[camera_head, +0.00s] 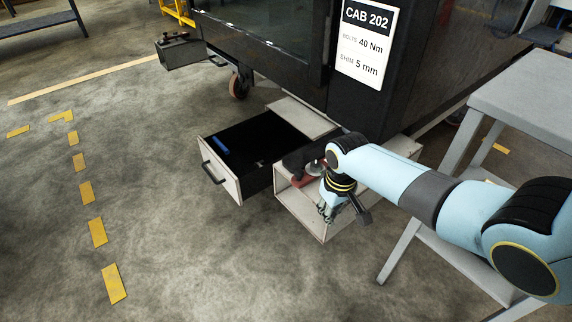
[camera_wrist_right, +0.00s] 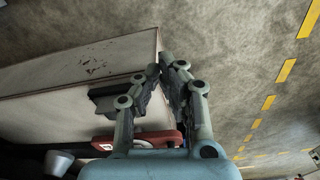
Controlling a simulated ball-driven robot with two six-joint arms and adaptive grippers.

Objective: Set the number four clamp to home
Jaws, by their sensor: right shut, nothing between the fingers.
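A red part with a dark body (camera_head: 301,181), which may be a clamp, sits on the box just left of my wrist. A red handle-like piece (camera_wrist_right: 150,139) shows behind the fingers in the wrist view, partly hidden by them. I cannot read any clamp number. My left gripper is out of view.
An open drawer (camera_head: 232,184) holding a blue item (camera_head: 222,145) juts out left of the box. The dark cab (camera_head: 358,100) carries a "CAB 202" sign (camera_head: 366,40). A grey stand (camera_head: 520,100) is at the right.

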